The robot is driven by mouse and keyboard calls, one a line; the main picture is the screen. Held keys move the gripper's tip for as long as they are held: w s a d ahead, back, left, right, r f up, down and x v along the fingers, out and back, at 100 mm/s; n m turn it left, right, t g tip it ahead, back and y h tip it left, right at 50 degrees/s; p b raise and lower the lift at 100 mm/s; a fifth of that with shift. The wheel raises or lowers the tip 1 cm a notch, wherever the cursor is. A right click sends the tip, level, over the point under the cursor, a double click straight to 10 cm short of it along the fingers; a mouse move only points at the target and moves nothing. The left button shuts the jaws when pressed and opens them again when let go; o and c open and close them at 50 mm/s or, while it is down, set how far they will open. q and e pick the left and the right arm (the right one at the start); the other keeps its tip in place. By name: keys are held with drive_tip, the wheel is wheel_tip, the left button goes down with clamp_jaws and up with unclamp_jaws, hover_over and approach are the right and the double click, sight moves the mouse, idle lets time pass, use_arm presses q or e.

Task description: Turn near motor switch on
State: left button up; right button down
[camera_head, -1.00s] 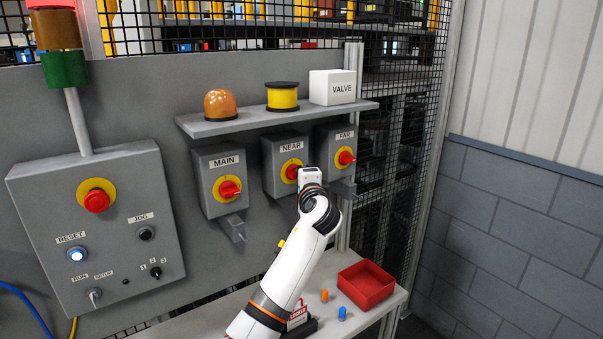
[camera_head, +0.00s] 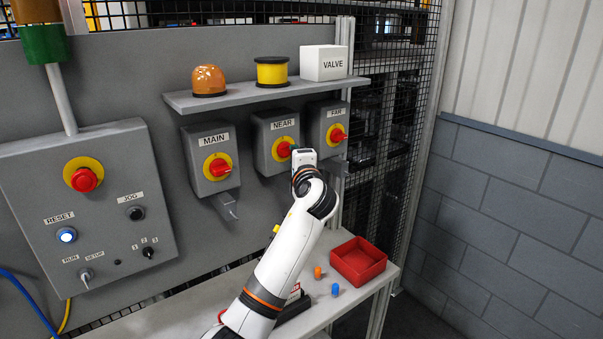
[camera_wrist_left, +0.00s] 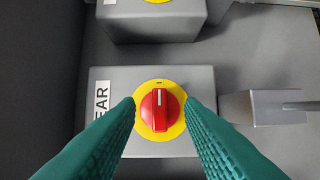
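The NEAR switch box (camera_head: 270,128) is grey with a red knob (camera_head: 284,149) on a yellow disc, under the shelf between the MAIN and FAR boxes. In the left wrist view its red knob (camera_wrist_left: 159,109) is centred, with its white mark toward the picture's top. My left gripper (camera_wrist_left: 160,104) is open, its two teal fingers on either side of the knob with small gaps visible. In the head view my left gripper (camera_head: 294,153) is at the front of the NEAR box and partly covers it. My right gripper is in neither view.
The MAIN box (camera_head: 203,148) and FAR box (camera_head: 318,119) flank it closely. A shelf (camera_head: 240,95) runs above. A grey hasp piece (camera_wrist_left: 265,108) shows right of the switch in the wrist view. A red tray (camera_head: 358,262) stands on the bench below.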

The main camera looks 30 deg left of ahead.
use_arm(q)
drive_tip(key=b+v, duration=0.2)
drive_tip(key=v, duration=0.7)
drive_tip(key=shift+d, duration=0.15)
